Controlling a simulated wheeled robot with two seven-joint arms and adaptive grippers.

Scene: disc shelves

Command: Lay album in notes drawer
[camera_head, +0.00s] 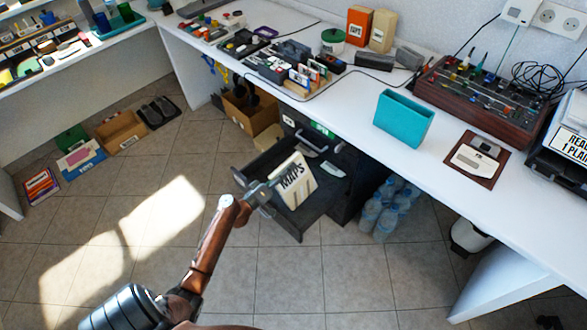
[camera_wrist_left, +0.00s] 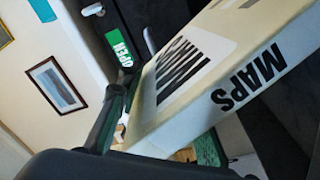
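A cream album (camera_head: 294,181) marked MAPS is tilted in the open dark drawer (camera_head: 318,206) under the desk, in the head view. I cannot tell whether its lower edge touches the drawer floor. My left gripper (camera_head: 262,190) reaches over the drawer front and is shut on the album's left side. The album (camera_wrist_left: 225,75) fills the middle of the left wrist view, against the dark fingers at lower left. I cannot read a notes label on this drawer. My right gripper is not in view.
A green label (camera_head: 322,130) is on the cabinet behind the drawer; it reads OPEN in the left wrist view (camera_wrist_left: 118,47). A small pale item (camera_head: 333,169) lies in the drawer. Water bottles (camera_head: 385,212) stand right of the cabinet.

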